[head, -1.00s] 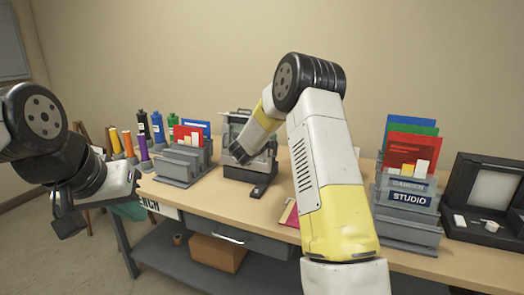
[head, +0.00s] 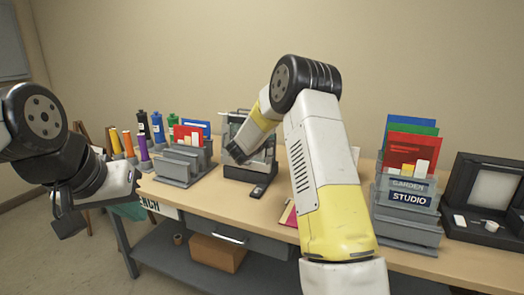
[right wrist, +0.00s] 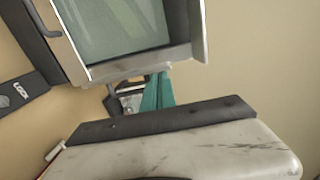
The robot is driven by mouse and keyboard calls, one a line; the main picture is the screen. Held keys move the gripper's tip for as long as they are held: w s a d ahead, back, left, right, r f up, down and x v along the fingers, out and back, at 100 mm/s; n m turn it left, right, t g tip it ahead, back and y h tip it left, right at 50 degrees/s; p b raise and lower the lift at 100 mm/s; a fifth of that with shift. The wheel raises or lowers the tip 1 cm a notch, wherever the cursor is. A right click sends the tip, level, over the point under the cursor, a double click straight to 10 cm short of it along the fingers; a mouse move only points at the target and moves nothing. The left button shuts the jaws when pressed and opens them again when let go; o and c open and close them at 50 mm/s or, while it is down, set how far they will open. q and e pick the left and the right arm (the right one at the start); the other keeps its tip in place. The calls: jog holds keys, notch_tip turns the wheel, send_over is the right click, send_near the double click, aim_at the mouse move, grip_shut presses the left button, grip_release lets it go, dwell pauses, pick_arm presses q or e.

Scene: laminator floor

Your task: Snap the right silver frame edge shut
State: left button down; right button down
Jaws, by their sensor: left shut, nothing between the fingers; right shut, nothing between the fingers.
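The silver frame (head: 232,122) stands upright in a dark base (head: 245,174) at the back middle of the bench, partly hidden behind my right arm. In the right wrist view, the frame's silver lower rim (right wrist: 150,66) and greenish panel show close up; its right edge (right wrist: 197,30) is also in view. I cannot tell whether that edge is fully seated. My right gripper (head: 238,154) is shut and empty in front of the frame; contact cannot be made out. My left gripper (head: 66,222) is shut and empty, off the bench's left end.
A grey rack (head: 185,160) with cards stands left of the frame, with several coloured bottles beyond it. A small dark device (head: 258,191) lies in front of the base. A card holder labelled STUDIO (head: 408,198) and an open black case (head: 485,195) stand at the right.

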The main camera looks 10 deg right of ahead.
jog(key=s+a+r, duration=0.1)
jog(key=s+a, duration=0.3)
jog(key=a, duration=0.2)
jog(key=shift+s+a+r, duration=0.2)
jog(key=shift+s+a, duration=0.1)
dwell(1.0)
dwell(0.4)
